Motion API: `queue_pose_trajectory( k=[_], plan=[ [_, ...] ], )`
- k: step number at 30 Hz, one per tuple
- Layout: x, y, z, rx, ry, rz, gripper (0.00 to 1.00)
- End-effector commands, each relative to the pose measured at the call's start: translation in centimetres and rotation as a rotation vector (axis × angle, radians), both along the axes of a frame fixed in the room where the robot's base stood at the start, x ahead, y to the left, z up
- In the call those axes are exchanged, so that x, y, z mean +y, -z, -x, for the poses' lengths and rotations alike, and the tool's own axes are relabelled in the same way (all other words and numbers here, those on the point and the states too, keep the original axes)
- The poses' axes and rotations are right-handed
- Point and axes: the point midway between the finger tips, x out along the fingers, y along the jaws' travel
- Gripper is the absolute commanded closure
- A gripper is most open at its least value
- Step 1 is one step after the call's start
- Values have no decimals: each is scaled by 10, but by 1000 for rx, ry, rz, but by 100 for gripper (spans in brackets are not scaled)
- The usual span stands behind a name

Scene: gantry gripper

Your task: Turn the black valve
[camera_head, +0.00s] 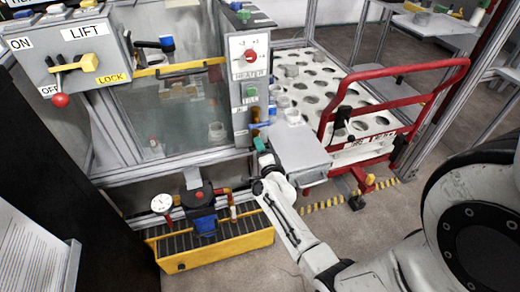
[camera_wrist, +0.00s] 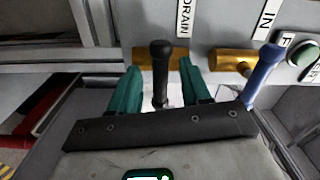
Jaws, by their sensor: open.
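The black valve has an upright black handle (camera_wrist: 161,62) in the wrist view, on a brass pipe stub below the DRAIN label. My gripper (camera_wrist: 159,80) is open, with one teal finger on each side of the handle. Gaps show between the fingers and the handle, so it is around the handle but not visibly gripping it. In the head view my gripper (camera_head: 262,151) is at the lower edge of the grey control panel (camera_head: 240,105). I cannot make out the black handle in the head view.
A blue valve handle (camera_wrist: 264,74) stands close right of my gripper, below the IN label (camera_wrist: 267,18). A grey box (camera_head: 300,150) and a red-railed cart (camera_head: 390,75) are at the right. A yellow tray (camera_head: 213,252) with a gauge (camera_head: 162,204) above it is below left.

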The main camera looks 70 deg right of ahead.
Motion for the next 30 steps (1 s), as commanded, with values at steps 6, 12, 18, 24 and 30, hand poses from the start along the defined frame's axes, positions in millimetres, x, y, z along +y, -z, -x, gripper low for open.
queue_pose_trajectory(
  k=[6,12,18,24,30],
  plan=[
    [0,0,0,0,0,0,57],
    [0,0,0,0,0,0,77],
    [0,0,0,0,-1,0,96],
    [0,0,0,0,-1,0,100],
    [0,0,0,11,-2,9,100]
  ],
)
